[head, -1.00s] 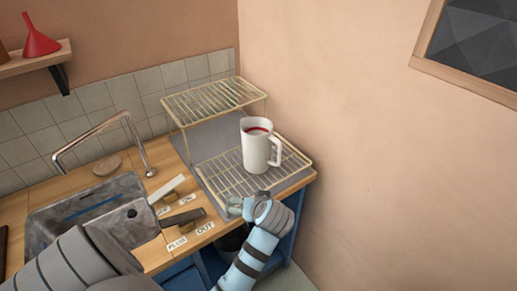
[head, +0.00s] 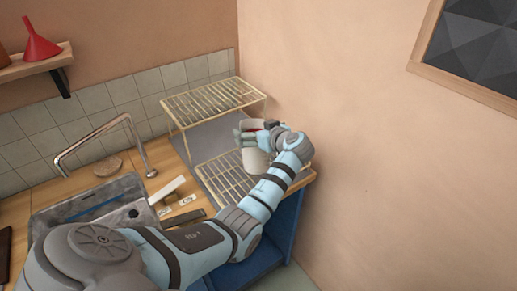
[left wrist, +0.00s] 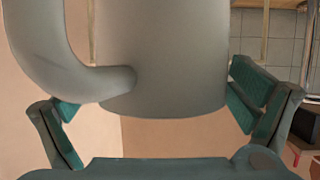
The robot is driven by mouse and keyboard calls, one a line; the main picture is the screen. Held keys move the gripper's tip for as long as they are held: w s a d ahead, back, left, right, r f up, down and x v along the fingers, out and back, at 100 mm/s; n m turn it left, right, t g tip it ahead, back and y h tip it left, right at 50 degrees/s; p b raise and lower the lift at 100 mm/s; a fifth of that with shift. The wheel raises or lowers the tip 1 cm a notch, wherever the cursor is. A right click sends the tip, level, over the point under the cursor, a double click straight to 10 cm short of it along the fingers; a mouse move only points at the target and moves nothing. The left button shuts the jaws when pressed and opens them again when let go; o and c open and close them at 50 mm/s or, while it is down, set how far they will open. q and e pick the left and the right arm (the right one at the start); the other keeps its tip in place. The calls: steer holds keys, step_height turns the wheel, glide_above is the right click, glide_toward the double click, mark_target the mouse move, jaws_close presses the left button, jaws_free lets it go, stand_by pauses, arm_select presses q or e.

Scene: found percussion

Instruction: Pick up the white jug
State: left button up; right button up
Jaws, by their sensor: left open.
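The white jug (head: 254,159) stands upright on the lower level of the wire rack (head: 224,177). The left gripper's fingers are open, one on each side of the jug. The left fingertip is partly hidden behind the handle. I cannot tell whether either finger touches the jug. My right gripper is not in view.
The upper wire shelf (head: 215,99) stands close behind the jug. A plain wall (head: 370,150) rises to the right. A sink (head: 85,197) with a curved tap (head: 138,147) is on the left. A red funnel (head: 40,46) sits on a high wall shelf.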

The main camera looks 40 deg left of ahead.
arm_select(q)
steer(key=shift+x, duration=1.2)
steer(key=c, duration=1.7)
steer(key=shift+r, duration=0.1)
